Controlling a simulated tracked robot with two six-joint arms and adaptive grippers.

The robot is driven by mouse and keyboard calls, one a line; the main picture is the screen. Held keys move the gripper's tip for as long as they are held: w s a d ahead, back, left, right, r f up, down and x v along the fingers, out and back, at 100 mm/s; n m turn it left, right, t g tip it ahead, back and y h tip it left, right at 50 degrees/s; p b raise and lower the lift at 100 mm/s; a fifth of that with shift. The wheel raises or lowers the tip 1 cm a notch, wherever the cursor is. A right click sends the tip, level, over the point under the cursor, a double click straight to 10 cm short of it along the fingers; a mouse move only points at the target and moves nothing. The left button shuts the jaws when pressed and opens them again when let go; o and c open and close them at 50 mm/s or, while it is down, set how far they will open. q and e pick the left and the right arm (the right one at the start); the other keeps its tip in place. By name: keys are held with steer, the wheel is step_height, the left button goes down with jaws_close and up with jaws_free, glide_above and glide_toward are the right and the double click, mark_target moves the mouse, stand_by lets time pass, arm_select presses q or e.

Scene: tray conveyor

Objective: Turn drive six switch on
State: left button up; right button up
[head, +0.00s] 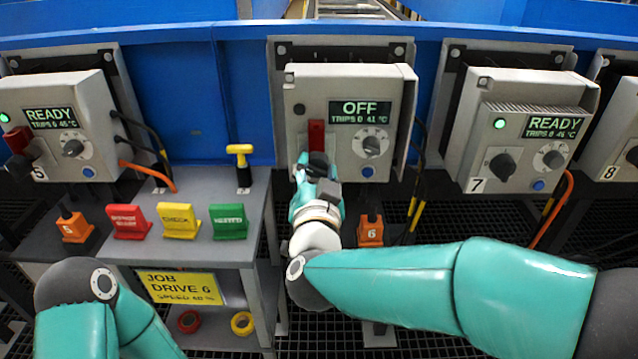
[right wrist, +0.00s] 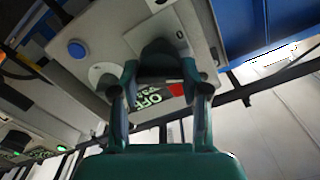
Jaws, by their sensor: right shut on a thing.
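The drive six box (head: 342,85) is at the middle of the head view, and its display (head: 358,112) reads OFF. Its black rotary switch (head: 317,160) sits low on the left of the box face, with a red piece (head: 316,134) just above it. My right gripper (head: 314,178) is at the switch and partly hides it. In the right wrist view the two fingers (right wrist: 160,88) are shut on the black switch knob (right wrist: 160,58). The knob's exact angle is hard to tell. My left gripper is out of view; only its arm shows.
The drive seven box (head: 525,130) and drive five box (head: 65,120) flank it, both reading READY. A grey stand (head: 255,205) at left holds red, yellow and green signs. An orange block marked 6 (head: 370,231) is below drive six. Cables hang between boxes.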

steer(key=m+b, duration=0.3)
steer(key=m, duration=0.1)
steer(key=m+b, duration=0.2)
steer(key=shift+d+f+m+b, duration=0.15)
steer(key=shift+f+m+b, duration=0.15)
steer(key=shift+f+b, duration=0.05)
steer(key=m+b, duration=0.2)
steer(key=m, duration=0.1)
steer(key=shift+b, duration=0.35)
steer(key=shift+m+b, duration=0.85)
steer(key=shift+m, duration=0.65)
steer(key=shift+f, duration=0.1)
steer(key=o, duration=1)
steer(key=shift+d, duration=0.1)
steer(key=shift+o, duration=0.7)
